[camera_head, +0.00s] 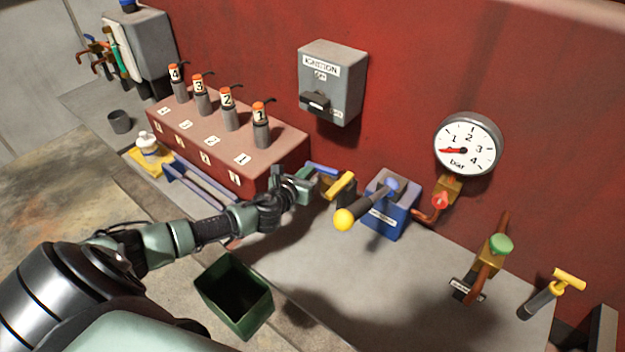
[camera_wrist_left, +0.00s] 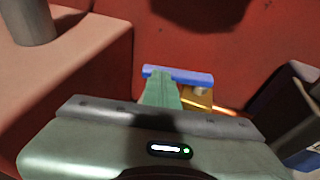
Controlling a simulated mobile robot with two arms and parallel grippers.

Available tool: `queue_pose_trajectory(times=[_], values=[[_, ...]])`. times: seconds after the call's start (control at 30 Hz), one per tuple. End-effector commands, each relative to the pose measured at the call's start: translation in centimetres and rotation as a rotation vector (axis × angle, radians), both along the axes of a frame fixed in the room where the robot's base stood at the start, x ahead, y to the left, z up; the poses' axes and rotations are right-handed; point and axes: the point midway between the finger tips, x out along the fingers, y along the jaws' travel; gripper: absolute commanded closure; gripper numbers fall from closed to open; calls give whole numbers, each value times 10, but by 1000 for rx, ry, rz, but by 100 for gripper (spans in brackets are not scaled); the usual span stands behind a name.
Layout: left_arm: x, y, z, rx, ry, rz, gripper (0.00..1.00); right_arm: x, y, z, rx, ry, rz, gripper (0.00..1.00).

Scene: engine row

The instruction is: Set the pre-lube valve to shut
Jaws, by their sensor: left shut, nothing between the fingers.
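A valve with a flat blue handle (camera_head: 322,169) stands against the red wall, beside the right end of the engine block. A yellow bar-shaped part (camera_head: 341,185) shows just beside it. In the left wrist view the blue handle (camera_wrist_left: 178,75) lies crosswise above a brass-coloured body (camera_wrist_left: 198,97). My left gripper (camera_head: 306,181) is shut and empty, close to the left of this valve; its fingers (camera_wrist_left: 161,88) partly cover the handle and body. I cannot tell whether they touch. I can read no pre-lube label. My right gripper is not in view.
A blue box (camera_head: 398,219) with a yellow-knobbed lever (camera_head: 345,219) stands just right. A gauge (camera_head: 467,145), a red-knobbed valve (camera_head: 440,201), a green-knobbed valve (camera_head: 501,244) and a yellow T-handle (camera_head: 569,280) are further right. A green bin (camera_head: 262,318) stands in front.

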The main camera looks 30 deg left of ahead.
Motion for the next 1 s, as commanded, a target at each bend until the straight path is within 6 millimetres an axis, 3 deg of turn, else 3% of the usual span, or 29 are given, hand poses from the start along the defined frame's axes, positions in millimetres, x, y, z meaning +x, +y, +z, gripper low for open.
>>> queue_pose_trajectory(times=[0.4,1.0], values=[[13,8,0,-3,-2,5,100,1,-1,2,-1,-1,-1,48],[16,10,1,-2,-2,8,100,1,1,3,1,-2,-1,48]])
